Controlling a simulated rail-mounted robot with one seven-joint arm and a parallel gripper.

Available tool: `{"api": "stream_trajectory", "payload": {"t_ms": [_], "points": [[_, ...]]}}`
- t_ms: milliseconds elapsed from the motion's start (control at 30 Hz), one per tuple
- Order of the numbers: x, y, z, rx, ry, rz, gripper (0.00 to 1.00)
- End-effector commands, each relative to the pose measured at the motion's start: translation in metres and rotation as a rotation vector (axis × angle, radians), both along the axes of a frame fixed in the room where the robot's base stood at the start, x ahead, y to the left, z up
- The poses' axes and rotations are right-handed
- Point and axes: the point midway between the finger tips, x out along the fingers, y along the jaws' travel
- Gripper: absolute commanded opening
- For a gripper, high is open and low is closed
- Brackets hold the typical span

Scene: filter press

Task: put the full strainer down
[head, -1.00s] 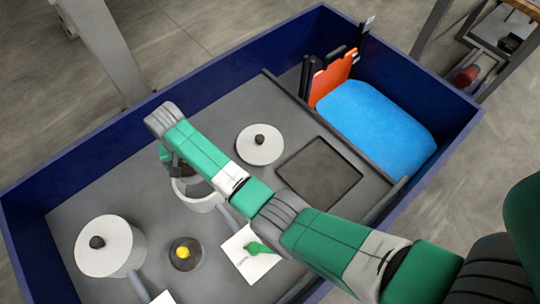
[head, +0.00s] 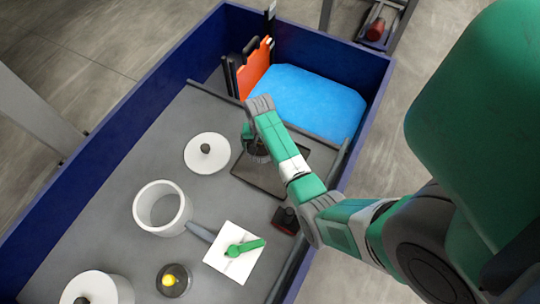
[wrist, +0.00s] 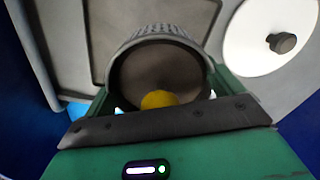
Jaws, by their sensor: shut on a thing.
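The strainer (wrist: 158,62) is a grey perforated cup in the wrist view. Its inside looks dark brown, and a yellow round thing (wrist: 158,98) shows at its near edge. My gripper (head: 252,137) is shut on the strainer and partly hides it. In the head view the strainer (head: 258,155) is a small dark shape below the gripper, over the far part of a dark square panel (head: 262,181) in the grey worktop. I cannot tell whether it touches the panel.
An open white pot (head: 162,229) stands left, and a white lid (head: 195,155) lies beside the panel. Nearer are a white card (head: 222,262) with a green thing, a dark dish (head: 185,277) with a yellow knob, and a lidded pot (head: 118,291). A blue pad (head: 310,100) and orange board (head: 250,70) are behind.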

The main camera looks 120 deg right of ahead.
Motion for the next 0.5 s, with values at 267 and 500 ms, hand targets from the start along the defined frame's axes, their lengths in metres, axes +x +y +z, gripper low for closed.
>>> {"api": "stream_trajectory", "payload": {"t_ms": [267, 500], "points": [[-0.035, 0.014, -0.003, -0.002, 0.007, -0.067, 0.53], [-0.034, 0.014, -0.048, 0.0, 0.007, -0.067, 0.53]]}}
